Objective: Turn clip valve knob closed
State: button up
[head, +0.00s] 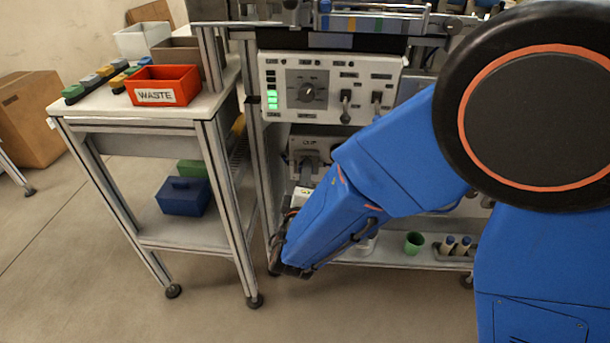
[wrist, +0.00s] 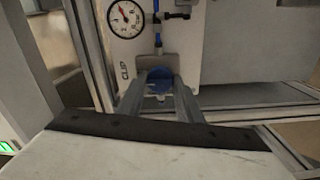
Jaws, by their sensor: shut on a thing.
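The clip valve knob (wrist: 158,84) is a small blue knob in the middle of the wrist view, below a blue pipe on a pale panel marked CLIP. My gripper (wrist: 161,88) reaches toward the panel with a grey finger on each side of the knob and is shut on it. The fingers hide the knob's sides, and I cannot tell its exact turn angle. In the head view, my blue arm reaches down in front of the machine and hides the knob and the fingertips.
A round gauge (wrist: 125,19) sits above the knob. A control panel (head: 331,89) with a dial and levers is above my arm. A side table (head: 88,110) bears a red WASTE bin (head: 162,85). A green cup (head: 414,243) stands on the low shelf.

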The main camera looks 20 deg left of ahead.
jog(key=shift+n, duration=9)
jog(key=o, duration=1)
jog(key=shift+o, duration=0.2)
jog(key=shift+s, duration=0.1)
jog(key=v, duration=1.7)
jog(key=shift+s, duration=0.15)
